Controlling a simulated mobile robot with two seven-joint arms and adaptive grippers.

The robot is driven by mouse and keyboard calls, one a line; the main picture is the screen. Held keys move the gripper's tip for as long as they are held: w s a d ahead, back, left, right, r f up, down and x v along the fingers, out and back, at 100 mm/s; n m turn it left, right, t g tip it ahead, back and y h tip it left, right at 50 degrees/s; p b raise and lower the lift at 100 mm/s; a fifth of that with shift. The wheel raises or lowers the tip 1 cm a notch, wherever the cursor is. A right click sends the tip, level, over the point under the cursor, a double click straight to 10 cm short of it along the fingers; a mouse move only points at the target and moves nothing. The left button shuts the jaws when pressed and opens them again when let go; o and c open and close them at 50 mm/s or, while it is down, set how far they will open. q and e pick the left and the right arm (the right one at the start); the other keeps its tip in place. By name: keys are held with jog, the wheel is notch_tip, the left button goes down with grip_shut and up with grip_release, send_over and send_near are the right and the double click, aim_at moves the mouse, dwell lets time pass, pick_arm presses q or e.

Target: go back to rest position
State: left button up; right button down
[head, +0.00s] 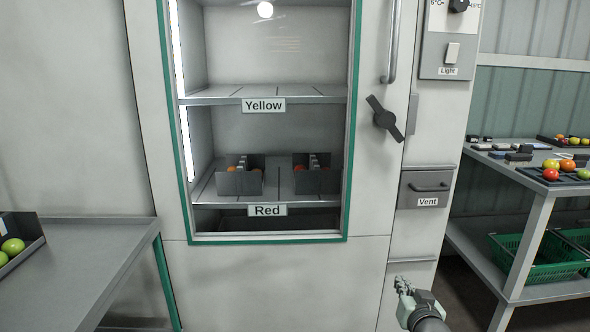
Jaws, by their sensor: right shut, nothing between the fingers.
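My right gripper (405,286) shows at the lower right of the head view, low in front of the white cabinet (290,275). It is shut, holds nothing, and appears apart from the cabinet front. My left gripper is not in the head view.
The cabinet's shelves are labelled Yellow (263,105) and Red (267,210); two dark trays (240,183) stand on the Red one. A dark handle (385,118) and a Vent drawer (427,189) are at right. Tables stand at left (85,265) and right (535,180).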

jog(key=s+f+n+g, duration=0.1)
jog(key=s+f+g, duration=0.3)
jog(key=s+f, duration=0.6)
jog(key=s+f+n+g, duration=0.1)
jog(key=s+f+g, duration=0.3)
jog(key=s+f, duration=0.6)
jog(key=s+f+n+g, duration=0.2)
jog(key=s+f, duration=0.7)
jog(key=s, duration=0.9)
jog(key=shift+s+f+g, duration=0.35)
jog(key=shift+f+g, duration=0.05)
jog(key=shift+g, duration=0.8)
jog(key=shift+d, duration=0.1)
